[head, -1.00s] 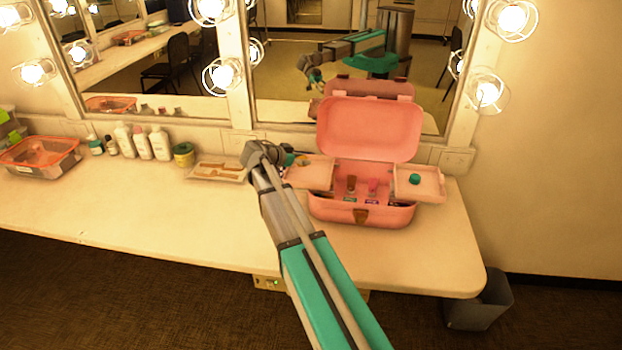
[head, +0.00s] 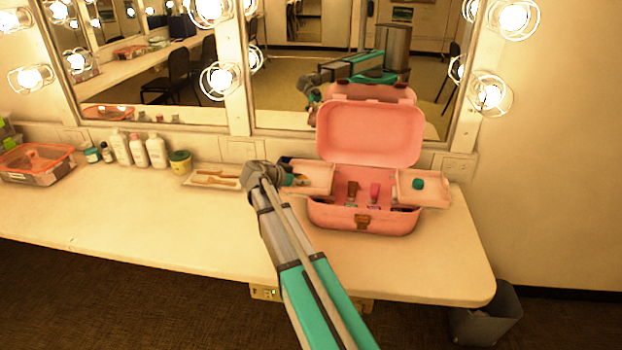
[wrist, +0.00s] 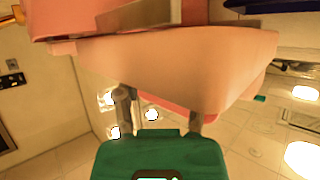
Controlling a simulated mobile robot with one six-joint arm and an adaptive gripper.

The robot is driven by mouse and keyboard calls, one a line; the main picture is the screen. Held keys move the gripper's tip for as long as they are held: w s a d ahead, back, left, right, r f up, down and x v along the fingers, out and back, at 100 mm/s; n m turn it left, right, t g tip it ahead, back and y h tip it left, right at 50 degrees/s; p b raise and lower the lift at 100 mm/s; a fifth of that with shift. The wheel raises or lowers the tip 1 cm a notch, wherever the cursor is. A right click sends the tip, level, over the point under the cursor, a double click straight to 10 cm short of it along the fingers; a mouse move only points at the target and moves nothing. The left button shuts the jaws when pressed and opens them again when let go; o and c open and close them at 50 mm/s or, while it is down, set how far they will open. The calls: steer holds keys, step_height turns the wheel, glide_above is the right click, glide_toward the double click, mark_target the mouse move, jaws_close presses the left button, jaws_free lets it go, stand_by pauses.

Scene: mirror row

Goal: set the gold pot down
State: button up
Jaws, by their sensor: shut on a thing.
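An open pink case (head: 362,218) stands on the counter with its lid up and a small tray folded out on each side. My gripper (head: 297,181) is at the left tray (head: 318,170), reaching in from its left side. A small gold-brown patch, apparently the gold pot (head: 303,181), shows at the fingertips, low at the tray; contact with its floor cannot be made out. In the wrist view, the pink tray wall (wrist: 185,65) hides the fingertips and whatever is between them; only the lower parts of the fingers show.
The right tray (head: 432,190) holds a teal pot (head: 418,184). Several small bottles stand in the case's middle. The front counter (head: 130,220) is clear.

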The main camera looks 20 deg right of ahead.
mark_target(305, 177)
steer(key=shift+d, duration=0.1)
steer(key=shift+w+d+f+b, duration=0.15)
steer(key=shift+d, duration=0.5)
steer(key=shift+w+d+f+b, duration=0.1)
steer(key=shift+d+b, duration=0.05)
steer(key=shift+d, duration=0.45)
steer(key=shift+w+d+f+b, duration=0.15)
steer(key=shift+d, duration=0.5)
steer(key=shift+f, duration=0.2)
steer(key=o, duration=1.1)
steer(key=p+v, duration=0.6)
steer(key=v, duration=0.8)
steer(key=shift+d, duration=0.1)
